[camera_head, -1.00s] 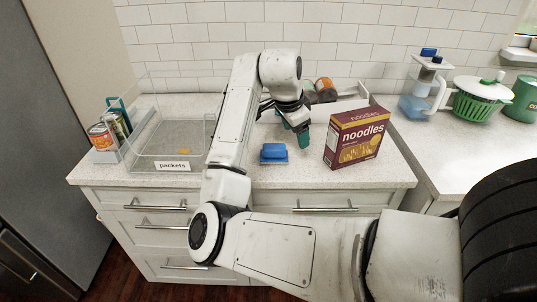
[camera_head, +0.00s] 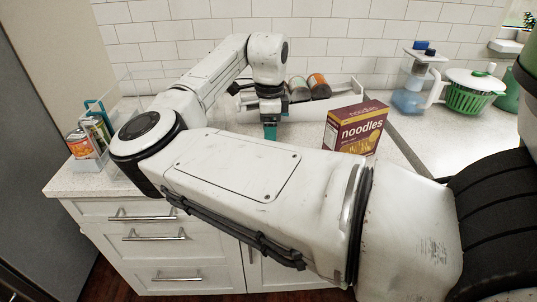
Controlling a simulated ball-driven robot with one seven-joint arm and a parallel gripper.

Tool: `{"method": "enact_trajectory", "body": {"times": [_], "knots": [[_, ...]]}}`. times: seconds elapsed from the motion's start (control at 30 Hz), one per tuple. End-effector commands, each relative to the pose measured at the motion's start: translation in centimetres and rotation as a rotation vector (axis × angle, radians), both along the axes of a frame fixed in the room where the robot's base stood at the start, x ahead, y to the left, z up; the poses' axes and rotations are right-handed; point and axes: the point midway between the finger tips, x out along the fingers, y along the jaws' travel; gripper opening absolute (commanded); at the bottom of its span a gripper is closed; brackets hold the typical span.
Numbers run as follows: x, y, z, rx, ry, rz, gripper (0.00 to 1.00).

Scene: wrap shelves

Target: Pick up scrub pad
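My gripper (camera_head: 269,132) points down over the counter near the middle of the view, with teal fingertips showing below a dark wrist. The fingers are seen edge-on and partly cut off by my own forearm, so their opening is unclear. The blue pad on the counter, which looks like the scrub pad, is hidden behind my arm now. I cannot tell whether the gripper touches it.
A maroon noodles box (camera_head: 355,128) stands right of the gripper. Behind is a white bin (camera_head: 346,98) with cans (camera_head: 318,86). A can (camera_head: 79,143) stands in a holder at left. A green strainer (camera_head: 468,99) and a blue-based dispenser (camera_head: 408,101) are at right.

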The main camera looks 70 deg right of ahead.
Motion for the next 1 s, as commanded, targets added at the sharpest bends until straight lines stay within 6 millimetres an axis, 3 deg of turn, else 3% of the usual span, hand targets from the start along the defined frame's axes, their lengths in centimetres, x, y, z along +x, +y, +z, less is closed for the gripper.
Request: {"method": "enact_trajectory", "body": {"times": [0.43,0.73,1.0], "knots": [[0.1,0.1,-5.0,0.001,0.000,0.002,0.72],[0.1,0.1,-5.6,0.000,0.001,0.002,0.72],[0.1,0.1,-5.6,0.000,0.001,0.002,0.48]]}}
